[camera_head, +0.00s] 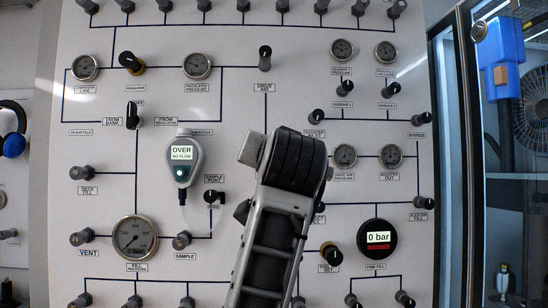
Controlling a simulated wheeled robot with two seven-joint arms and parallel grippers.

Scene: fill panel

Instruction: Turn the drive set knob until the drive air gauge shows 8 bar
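The drive set knob (330,254) is a dark knob with a brass-coloured base, low on the panel right of my arm. Its label is partly covered, with only "SET" legible. The drive air pressure gauge (344,154) is a small round dial to the right of the arm; its needle is too small to read. One of my arms rises from the bottom middle in front of the panel, its thick black joint near the centre. I cannot tell which arm it is. No gripper fingers can be made out, and no contact with the knob shows.
A round display (377,238) reads 0 bar. A handheld detector (182,160) shows "OVER NO FLOW". The large fill pressure gauge (135,238) is at lower left. Several valve knobs cover the panel. A glass-door cabinet (470,150) stands at right.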

